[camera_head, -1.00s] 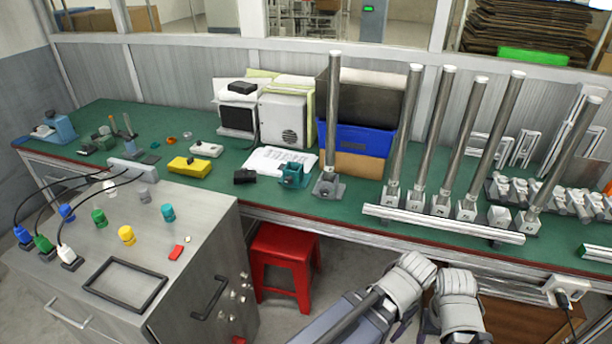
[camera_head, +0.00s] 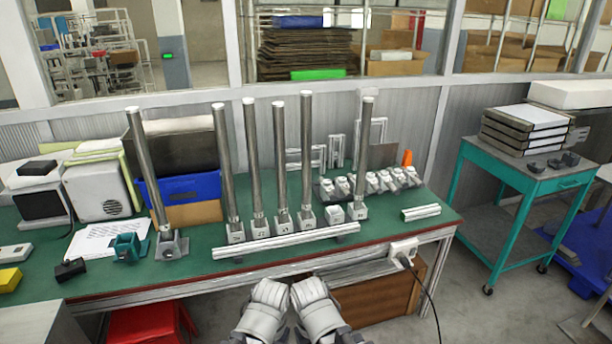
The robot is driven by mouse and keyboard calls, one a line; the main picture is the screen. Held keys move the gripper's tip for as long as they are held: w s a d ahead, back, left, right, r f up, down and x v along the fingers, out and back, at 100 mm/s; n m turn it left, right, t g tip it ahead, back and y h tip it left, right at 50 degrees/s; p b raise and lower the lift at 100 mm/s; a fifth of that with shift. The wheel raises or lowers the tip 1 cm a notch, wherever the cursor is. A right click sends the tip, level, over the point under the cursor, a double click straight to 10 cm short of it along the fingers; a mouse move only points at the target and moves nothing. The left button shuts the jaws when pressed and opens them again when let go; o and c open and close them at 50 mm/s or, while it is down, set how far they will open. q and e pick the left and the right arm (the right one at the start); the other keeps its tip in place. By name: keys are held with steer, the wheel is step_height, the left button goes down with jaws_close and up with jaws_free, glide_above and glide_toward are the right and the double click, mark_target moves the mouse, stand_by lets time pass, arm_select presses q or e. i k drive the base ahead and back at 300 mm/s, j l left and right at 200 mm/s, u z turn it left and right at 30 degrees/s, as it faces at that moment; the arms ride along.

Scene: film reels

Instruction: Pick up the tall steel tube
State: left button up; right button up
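Several tall steel tubes stand upright on the green bench. One steel tube (camera_head: 148,170) stands apart at the left in a grey holder (camera_head: 172,245) and looks slightly tilted. A row of tubes, including a steel tube (camera_head: 226,170), another steel tube (camera_head: 306,150) and a rightmost steel tube (camera_head: 365,150), stands in small grey blocks. I cannot tell which one the task names. The white-grey joints of my two arms show side by side at the bottom centre, in front of the bench. No gripper fingers are visible. No tube is held.
A silver rail (camera_head: 286,242) lies in front of the tube blocks. A blue bin (camera_head: 182,188) stands behind the left tube. Small metal fittings (camera_head: 372,183) lie to the right. A teal cart (camera_head: 520,180) stands at the far right. A red stool (camera_head: 145,325) is below the bench.

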mark_target(367, 105)
steer(key=i+l+u, duration=0.3)
steer(key=i+l, duration=0.25)
steer(key=i+l+u, duration=0.25)
steer(key=i+l, duration=0.3)
steer(key=l+u, duration=0.2)
steer(key=l, duration=0.65)
steer(key=k+l+u, duration=0.2)
steer(key=l, duration=0.6)
steer(key=i, duration=0.1)
